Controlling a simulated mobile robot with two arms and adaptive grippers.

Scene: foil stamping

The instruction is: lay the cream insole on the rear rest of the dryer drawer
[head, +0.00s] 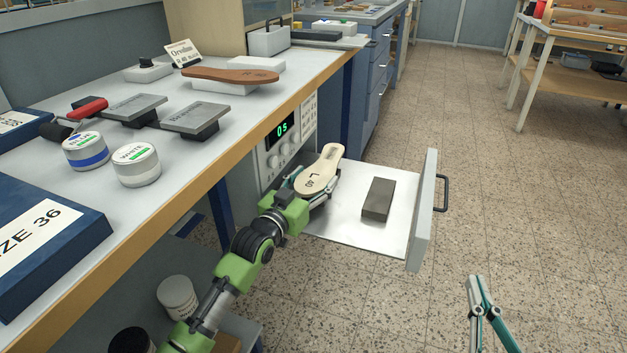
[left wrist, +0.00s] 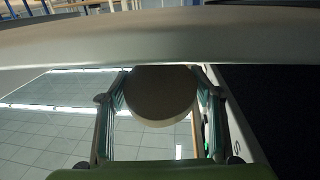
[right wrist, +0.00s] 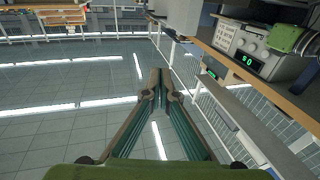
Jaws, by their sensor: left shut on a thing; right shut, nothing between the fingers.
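The cream insole (head: 322,170), with dark markings on it, is over the rear part of the open dryer drawer (head: 335,232). My left gripper (head: 312,187) is shut on its near, rounded end; that end also shows between the fingers in the left wrist view (left wrist: 160,95). I cannot tell whether the insole touches anything below. A dark grey block-shaped rest (head: 378,200) stands bare on the drawer floor towards the front panel. The rear rest is not visible, with the insole and gripper covering that area. My right gripper (head: 475,279) is shut and empty, over the floor.
The drawer's upright front panel (head: 423,215) has a dark handle (head: 443,193). The dryer's control face (head: 283,143) shows green digits beside the drawer, under the bench edge. A brown insole (head: 230,75), jars and grey plates are on the bench (head: 215,130).

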